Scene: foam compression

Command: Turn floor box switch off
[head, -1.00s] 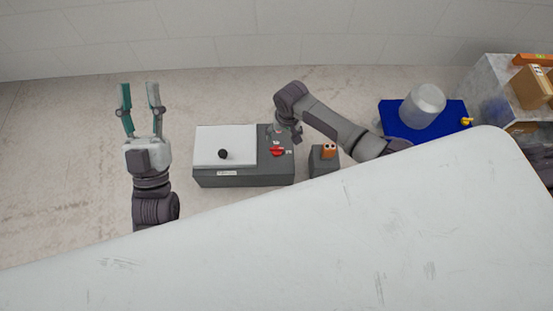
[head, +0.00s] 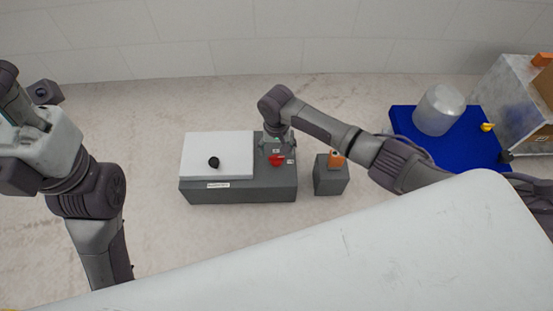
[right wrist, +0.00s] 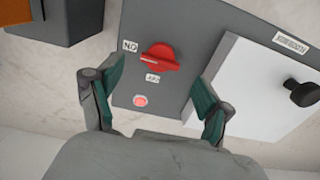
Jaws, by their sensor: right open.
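The floor box (head: 240,190) is a grey box on the floor with a white lid panel (head: 232,145) and black knob. Its red rotary switch (head: 277,160) is on the right part of the top. In the right wrist view the switch (right wrist: 160,57) has its handle lying roughly level, with an ON label at its left and an OFF label below. A reddish round light (right wrist: 140,100) glows below it. My right gripper (right wrist: 153,98) is open and empty above the box, fingers either side of the light. My left gripper's body (head: 45,145) is at the left edge, its fingers not discernible.
A small grey box (head: 331,180) with an orange part stands right of the floor box. A blue platform (head: 405,125) with a metal cylinder (head: 438,110) is farther right, near a grey cabinet (head: 505,95). A large white surface (head: 400,260) fills the foreground. Floor left of the box is clear.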

